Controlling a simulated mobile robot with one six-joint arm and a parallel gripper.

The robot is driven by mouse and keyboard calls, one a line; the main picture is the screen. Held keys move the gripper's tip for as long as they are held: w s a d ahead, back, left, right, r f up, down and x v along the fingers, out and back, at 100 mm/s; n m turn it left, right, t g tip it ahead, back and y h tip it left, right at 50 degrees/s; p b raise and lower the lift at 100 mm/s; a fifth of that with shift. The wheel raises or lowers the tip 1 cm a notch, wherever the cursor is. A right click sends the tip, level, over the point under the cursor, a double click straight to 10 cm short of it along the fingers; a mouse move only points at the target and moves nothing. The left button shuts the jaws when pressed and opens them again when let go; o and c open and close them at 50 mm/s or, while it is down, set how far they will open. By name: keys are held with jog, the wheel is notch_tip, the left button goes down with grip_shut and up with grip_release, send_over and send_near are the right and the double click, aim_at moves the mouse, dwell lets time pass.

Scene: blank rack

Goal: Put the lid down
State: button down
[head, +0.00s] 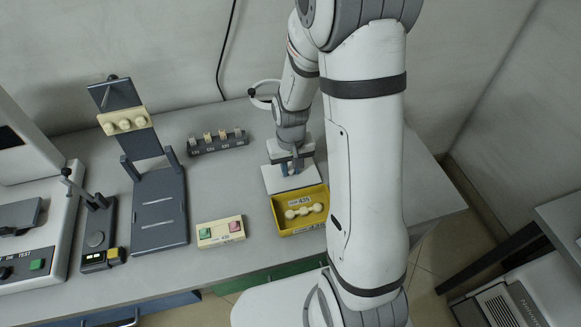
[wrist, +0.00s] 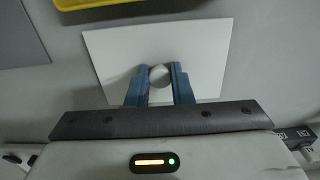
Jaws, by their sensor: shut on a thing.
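The lid (wrist: 205,50) is a flat white rectangular plate with a round knob (wrist: 158,72) at its middle. My gripper (wrist: 158,84) is shut on the knob, with a blue finger on each side. In the head view the lid (head: 305,181) is just behind the yellow bin (head: 277,219), and my gripper (head: 290,170) is over it, partly hidden by my arm. The bin is open at the top and holds several whitish round pieces (head: 304,210). I cannot tell whether the lid touches the table.
A rack of small blocks (head: 217,143) stands behind and left of the lid. A dark stand (head: 159,205) is farther left. Bare table (head: 225,185) lies between them.

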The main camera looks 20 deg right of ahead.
aim_at(291, 169)
jog(key=shift+f, duration=0.1)
jog(key=shift+f, duration=0.15)
jog(key=c, duration=1.3)
grip_release()
notch_tip(291, 169, up, 12)
jog(key=s+r+t, duration=0.1)
jog(key=s+r, duration=0.2)
jog(key=s, duration=0.1)
jog(key=s+r, duration=0.3)
jog(key=s, duration=0.2)
jog(key=s+r+t, duration=0.1)
jog(key=s+r, duration=0.2)
jog(key=s, duration=0.2)
jog(key=shift+d+r+t, duration=0.2)
jog(key=shift+t, duration=0.1)
